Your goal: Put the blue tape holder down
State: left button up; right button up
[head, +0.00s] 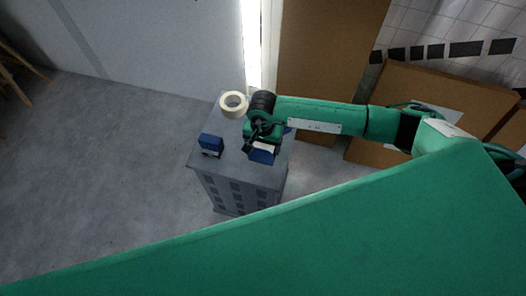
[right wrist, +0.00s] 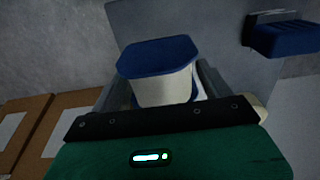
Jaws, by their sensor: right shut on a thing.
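My right gripper (head: 262,146) is over the top of a grey cabinet (head: 226,176). It is shut on a blue and white piece, which I take for the blue tape holder (head: 262,156). In the right wrist view the tape holder (right wrist: 157,58) has a blue face and a white body between the fingers. Whether it touches the cabinet top I cannot tell. My left gripper is not in view.
A second blue piece (head: 211,144) stands on the cabinet's left side; it also shows in the right wrist view (right wrist: 285,38). A cream tape roll (head: 233,102) lies at the back. Cardboard boxes (head: 420,88) stand to the right.

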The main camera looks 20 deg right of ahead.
aim_at(263, 154)
jog(key=shift+f, duration=0.75)
notch_tip(263, 154, down, 4)
jog(key=shift+f, duration=0.15)
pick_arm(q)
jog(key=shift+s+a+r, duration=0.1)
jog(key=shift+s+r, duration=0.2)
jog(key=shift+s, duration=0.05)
pick_arm(e)
jog(key=o, duration=0.8)
pick_arm(q)
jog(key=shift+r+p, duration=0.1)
jog(key=shift+p, duration=0.25)
pick_arm(e)
jog(key=shift+o, duration=0.2)
jog(key=shift+f, duration=0.1)
